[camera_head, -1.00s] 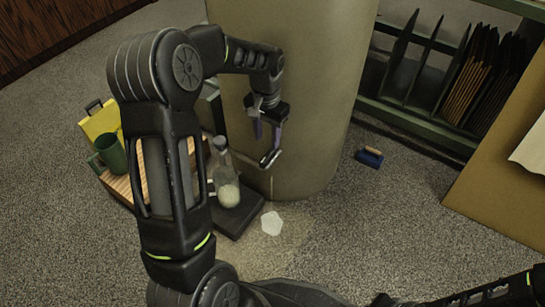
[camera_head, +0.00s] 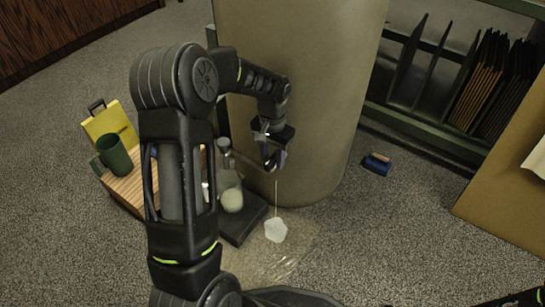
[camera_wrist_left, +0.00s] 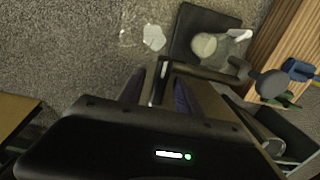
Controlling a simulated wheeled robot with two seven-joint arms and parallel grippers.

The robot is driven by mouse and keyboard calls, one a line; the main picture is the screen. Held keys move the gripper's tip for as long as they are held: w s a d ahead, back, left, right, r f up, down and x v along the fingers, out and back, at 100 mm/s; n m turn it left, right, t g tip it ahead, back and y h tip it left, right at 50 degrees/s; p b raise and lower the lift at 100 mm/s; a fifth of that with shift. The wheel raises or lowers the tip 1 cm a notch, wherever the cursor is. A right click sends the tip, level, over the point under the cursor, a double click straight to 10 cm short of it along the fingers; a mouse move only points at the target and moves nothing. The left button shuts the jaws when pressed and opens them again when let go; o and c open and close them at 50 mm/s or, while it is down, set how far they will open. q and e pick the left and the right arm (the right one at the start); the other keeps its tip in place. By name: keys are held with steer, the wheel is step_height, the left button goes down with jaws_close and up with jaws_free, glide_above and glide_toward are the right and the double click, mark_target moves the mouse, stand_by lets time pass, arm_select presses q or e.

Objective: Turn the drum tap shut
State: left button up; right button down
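The drum (camera_head: 300,90) is a tall beige cylinder standing on the floor. Its metal tap (camera_head: 270,161) sits low on the front, partly hidden by my left gripper (camera_head: 276,158). A thin line of liquid hangs below the tap, above a pale puddle (camera_head: 275,230), which also shows in the left wrist view (camera_wrist_left: 154,37). In the left wrist view, the gripper's dark purple-padded fingers are apart, with a narrow metal piece (camera_wrist_left: 160,82), apparently the tap handle, between them. I cannot tell whether either finger touches it. My right gripper is out of view.
A clear bottle (camera_head: 230,192) with pale contents stands on a dark slab (camera_head: 242,225) left of the puddle. Farther left, a green mug (camera_head: 114,155) stands on a wooden crate (camera_head: 124,188) beside a yellow container (camera_head: 110,122). A blue brush-like item (camera_head: 377,163) lies on open carpet at right.

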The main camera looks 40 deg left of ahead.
arm_select(q)
steer(key=shift+c, duration=0.3)
jaws_close()
